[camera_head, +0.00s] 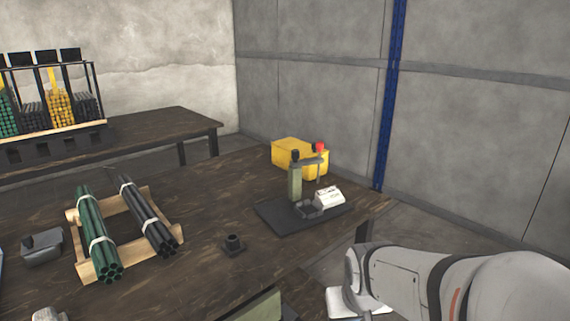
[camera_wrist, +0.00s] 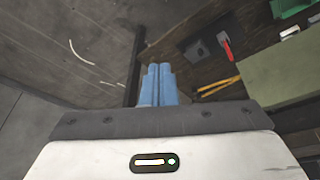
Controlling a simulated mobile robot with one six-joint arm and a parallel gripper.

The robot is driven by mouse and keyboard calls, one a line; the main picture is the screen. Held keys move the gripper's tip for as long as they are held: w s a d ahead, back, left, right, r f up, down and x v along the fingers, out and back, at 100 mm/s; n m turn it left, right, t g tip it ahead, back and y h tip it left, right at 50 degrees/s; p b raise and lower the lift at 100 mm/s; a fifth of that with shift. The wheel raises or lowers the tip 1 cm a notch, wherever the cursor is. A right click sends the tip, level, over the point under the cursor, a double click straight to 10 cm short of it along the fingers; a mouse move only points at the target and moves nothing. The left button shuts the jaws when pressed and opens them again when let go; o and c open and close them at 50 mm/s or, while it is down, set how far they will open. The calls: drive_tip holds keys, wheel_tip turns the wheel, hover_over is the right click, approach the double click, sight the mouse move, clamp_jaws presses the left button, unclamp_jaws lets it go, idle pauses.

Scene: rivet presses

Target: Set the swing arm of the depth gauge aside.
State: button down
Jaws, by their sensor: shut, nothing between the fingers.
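The depth gauge stands at the right end of the dark wooden table in the head view. It has a dark base plate (camera_head: 290,222), an upright green post (camera_head: 296,183) and a black knob on top. Its swing arm (camera_head: 310,161) reaches right from the post top, with a red knob at its end and a thin rod below. A white block (camera_head: 329,197) sits on the plate near the rod. My gripper shows as shut, empty blue fingers (camera_wrist: 157,82) in the wrist view, away from the gauge. In the head view my arm is at lower right, and the fingertips cannot be made out.
A yellow bin (camera_head: 288,155) stands close behind the gauge. Green tubes (camera_head: 97,234) and dark tubes (camera_head: 147,217) lie on a wooden cradle at left. A small dark socket (camera_head: 233,244) stands in front. The wrist view shows a red-handled tool (camera_wrist: 226,46) and yellow sticks (camera_wrist: 219,86).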

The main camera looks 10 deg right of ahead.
drive_tip(key=w+d+r+t+p, duration=0.2)
drive_tip(key=w+r+t+p, duration=0.35)
drive_tip(key=w, duration=0.75)
drive_tip(key=n+t+y+p, duration=0.2)
drive_tip(key=t+y+p, duration=0.1)
drive_tip(key=t, duration=0.6)
approach(313, 162)
drive_tip(key=w, duration=0.4)
drive_tip(key=w+a+b, duration=0.1)
drive_tip(key=w, duration=0.1)
drive_tip(key=shift+w, duration=0.15)
drive_tip(key=shift+w+b, duration=0.45)
drive_tip(key=shift+b, duration=0.3)
drive_tip(key=shift+w+r, duration=0.1)
drive_tip(key=shift+r, duration=0.05)
drive_tip(key=shift+d, duration=0.1)
